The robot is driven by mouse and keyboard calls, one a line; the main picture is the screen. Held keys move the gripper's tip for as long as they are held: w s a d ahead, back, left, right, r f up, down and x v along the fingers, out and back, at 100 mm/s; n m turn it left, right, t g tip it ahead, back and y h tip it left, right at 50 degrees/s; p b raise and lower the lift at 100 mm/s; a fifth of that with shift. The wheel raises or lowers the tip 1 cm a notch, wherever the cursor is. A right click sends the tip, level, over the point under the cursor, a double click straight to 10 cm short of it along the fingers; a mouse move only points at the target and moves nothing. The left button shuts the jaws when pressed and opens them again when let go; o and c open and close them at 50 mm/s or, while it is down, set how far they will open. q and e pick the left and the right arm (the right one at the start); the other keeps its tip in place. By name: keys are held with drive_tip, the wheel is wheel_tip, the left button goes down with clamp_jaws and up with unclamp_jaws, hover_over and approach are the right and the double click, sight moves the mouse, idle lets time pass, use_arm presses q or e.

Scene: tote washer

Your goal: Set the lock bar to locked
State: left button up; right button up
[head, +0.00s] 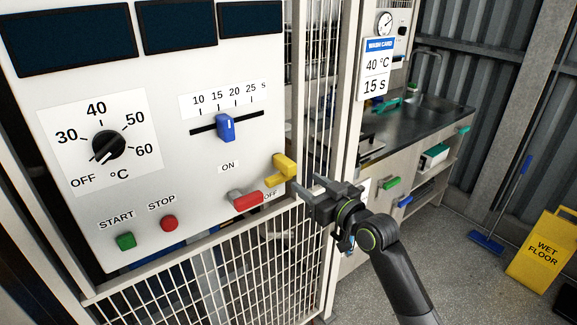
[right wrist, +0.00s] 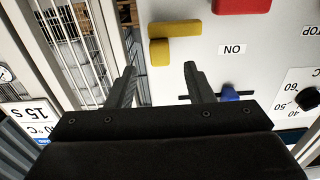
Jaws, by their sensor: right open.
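A yellow handle, which looks like the lock bar (head: 284,167), sits at the right edge of the white control panel, beside the mesh gate. No locked or unlocked label for it is readable. It also shows in the right wrist view (right wrist: 175,30), a bar with a block at one end, just beyond the fingertips. My right gripper (head: 304,182) is open and empty, a little right of and below the yellow handle in the head view. In the right wrist view its fingers (right wrist: 159,68) are apart, with a gap before the handle. My left gripper is not in view.
The panel (head: 195,75) also carries a red ON/OFF lever (head: 247,201) close to the yellow handle, a blue slider (head: 226,128), a black dial (head: 108,145) and green and red buttons. A wire-mesh gate (head: 230,280) stands below. A sink counter (head: 400,125) is behind right.

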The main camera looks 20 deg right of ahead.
sight(293, 172)
drive_tip(key=p+x, duration=0.1)
drive_tip(key=x, duration=0.8)
drive_tip(key=shift+s, duration=0.1)
clamp_jaws()
